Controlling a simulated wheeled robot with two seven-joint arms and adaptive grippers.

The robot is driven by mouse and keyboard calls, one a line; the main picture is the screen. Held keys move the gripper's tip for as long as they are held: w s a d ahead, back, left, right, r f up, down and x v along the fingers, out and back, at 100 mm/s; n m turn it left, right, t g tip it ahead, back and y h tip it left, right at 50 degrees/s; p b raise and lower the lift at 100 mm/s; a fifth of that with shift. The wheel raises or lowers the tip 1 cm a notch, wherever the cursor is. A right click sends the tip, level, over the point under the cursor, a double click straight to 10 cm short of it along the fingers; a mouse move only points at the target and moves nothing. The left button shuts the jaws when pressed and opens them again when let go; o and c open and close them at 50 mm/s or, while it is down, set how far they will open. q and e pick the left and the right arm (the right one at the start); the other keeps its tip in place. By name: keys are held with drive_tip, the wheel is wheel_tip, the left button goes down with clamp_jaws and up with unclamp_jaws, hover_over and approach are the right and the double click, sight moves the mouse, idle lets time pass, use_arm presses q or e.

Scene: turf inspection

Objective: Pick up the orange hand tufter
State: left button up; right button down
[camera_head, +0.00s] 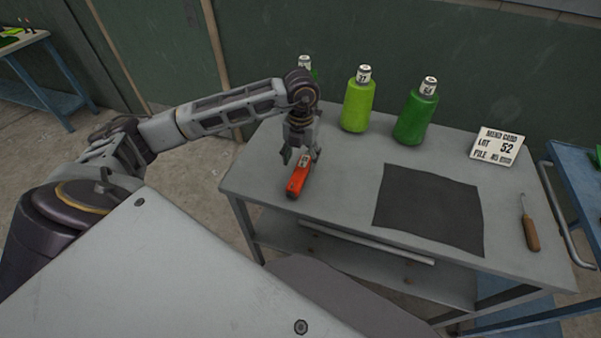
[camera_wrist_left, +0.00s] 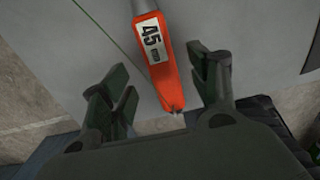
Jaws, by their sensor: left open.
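The orange hand tufter (camera_head: 297,182) lies on the left part of the grey table, near its front left edge. In the left wrist view the tufter (camera_wrist_left: 167,75) shows a white label reading 45, and its tip points down between my fingers. My left gripper (camera_head: 300,152) is open above the tufter, with its fingers pointing down. In the wrist view the left gripper's fingers (camera_wrist_left: 165,90) stand apart on either side of the tufter, with gaps visible. The far end of the tufter is cut off in that view. My right gripper is not in view.
A dark mat (camera_head: 428,210), a lot card (camera_head: 498,147) and a wooden-handled tool (camera_head: 530,230) lie to the right.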

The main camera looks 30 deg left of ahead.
sight(301, 169)
use_arm(q)
drive_tip(key=shift+s+f, duration=0.1)
drive_tip(key=shift+f, duration=0.4)
wheel_tip(301, 169, down, 3)
drive_tip(key=shift+s+d+r+p, duration=0.1)
drive_tip(key=shift+r+p, duration=0.05)
drive_tip(key=shift+p, duration=0.25)
drive_tip(key=shift+f, duration=0.7)
drive_tip(key=c, duration=1.3)
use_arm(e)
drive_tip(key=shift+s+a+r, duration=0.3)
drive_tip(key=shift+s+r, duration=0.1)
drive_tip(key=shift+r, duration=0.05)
use_arm(q)
drive_tip(key=shift+r, duration=0.1)
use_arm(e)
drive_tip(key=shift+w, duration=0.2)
